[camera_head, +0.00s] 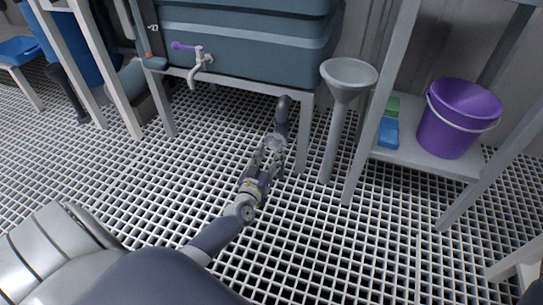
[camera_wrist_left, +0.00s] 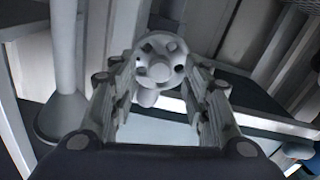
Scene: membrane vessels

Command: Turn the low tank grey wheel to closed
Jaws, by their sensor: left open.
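The grey wheel (camera_wrist_left: 160,62) is a small round handwheel with holes around a central hub. In the left wrist view it faces me, between and just beyond the fingertips. In the head view the wheel (camera_head: 275,142) is small and partly hidden by my gripper, at the lower end of a short dark pipe (camera_head: 282,112) under the blue-grey tank (camera_head: 245,52). My left gripper (camera_head: 268,158) is open, with its fingers (camera_wrist_left: 158,80) on either side of the wheel's outline. I cannot tell whether they touch the rim. My right gripper is not in view.
A grey funnel stand (camera_head: 338,120) and a frame leg (camera_head: 305,135) are close right of the wheel. A white tap with a purple handle (camera_head: 195,60) hangs from the tank's front. A purple bucket (camera_head: 455,122) sits on a shelf at right. The grated floor is open in front.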

